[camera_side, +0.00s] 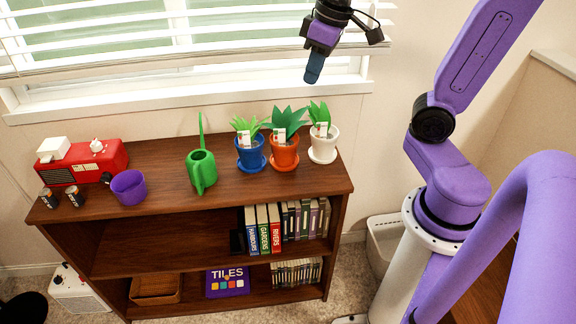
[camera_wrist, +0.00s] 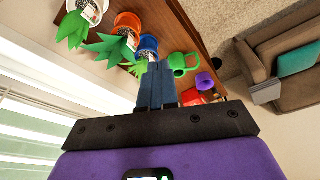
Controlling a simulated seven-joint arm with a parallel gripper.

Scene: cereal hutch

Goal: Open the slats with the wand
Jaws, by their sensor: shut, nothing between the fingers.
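The white window blind (camera_side: 170,36) hangs across the top of the side view, its slats running level with green showing between them. The blind also shows at the lower left of the wrist view (camera_wrist: 35,130). I cannot make out the wand in either view. My gripper (camera_side: 313,78) is shut and empty, pointing down in front of the blind's right end, above the potted plants. Its blue fingers (camera_wrist: 157,75) are together in the wrist view. I cannot tell whether it touches the blind.
A brown shelf (camera_side: 160,160) stands below the window. On it are a red appliance (camera_side: 85,165), a purple cup (camera_side: 128,187), a green watering can (camera_side: 201,170) and plants in blue (camera_side: 250,154), orange (camera_side: 284,152) and white pots (camera_side: 323,144). A couch (camera_wrist: 270,60) shows at right.

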